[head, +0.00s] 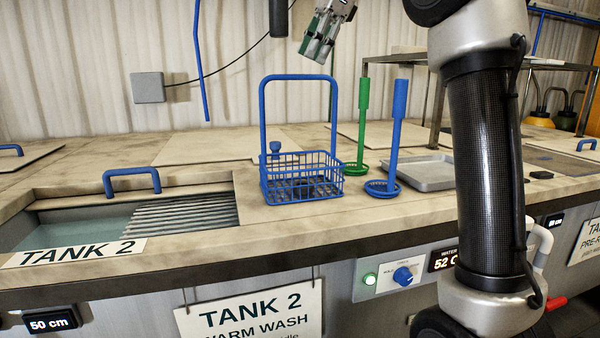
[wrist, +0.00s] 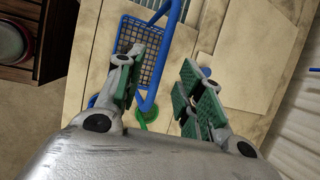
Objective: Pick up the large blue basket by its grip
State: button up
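The large blue basket (head: 302,185) is a wire mesh basket standing upright on the worktop, right of the open tank. Its tall blue grip (head: 299,78) rises as a squared arch. My gripper (head: 318,46) is above and slightly right of the top of the grip, apart from it in the head view. In the wrist view my gripper (wrist: 164,66) is open, with green pads on spread fingers. The basket (wrist: 141,38) shows beyond the left finger, which hides part of it. The blue grip (wrist: 150,92) shows between the fingers, nearer the left one.
A green dipper (head: 362,120) and a blue dipper (head: 395,135) with upright handles stand right of the basket. A grey tray (head: 425,176) lies behind them near a metal rack. Tank 2 (head: 85,222) is partly open, with a blue-handled lid (head: 132,172). A blue rod (head: 199,60) hangs at the back.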

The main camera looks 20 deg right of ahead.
aim_at(300, 79)
jog(key=x, duration=0.6)
jog(key=shift+w+a+f, duration=0.15)
jog(key=shift+a+f, duration=0.1)
jog(key=shift+f, duration=0.05)
jog(key=shift+w+a+f, duration=0.1)
jog(key=shift+f, duration=0.2)
jog(key=shift+f, duration=0.3)
grip_shut()
